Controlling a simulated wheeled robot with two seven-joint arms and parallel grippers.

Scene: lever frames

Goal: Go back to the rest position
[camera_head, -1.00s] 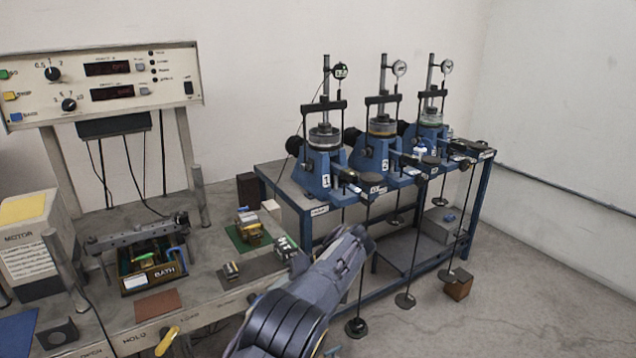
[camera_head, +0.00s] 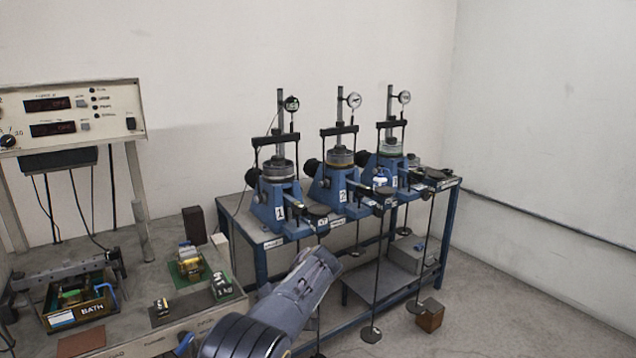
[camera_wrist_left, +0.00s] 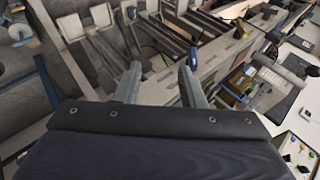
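One dark grey arm of mine (camera_head: 275,305) rises from the bottom edge of the head view, left of centre, and leans right; no fingertips can be made out there. In the left wrist view my left gripper (camera_wrist_left: 160,82) has two grey fingers standing apart, with nothing clearly held between them. A small blue part (camera_wrist_left: 193,58) appears beside the right fingertip; I cannot tell whether it touches. My right gripper is not in view.
Several blue lever frames (camera_head: 271,205) with dial gauges stand on a blue-legged bench (camera_head: 260,255), with hangers below. At left are the bath tray (camera_head: 85,318), a green mat (camera_head: 190,270) and a control panel (camera_head: 70,112). Open floor (camera_head: 530,300) lies at right.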

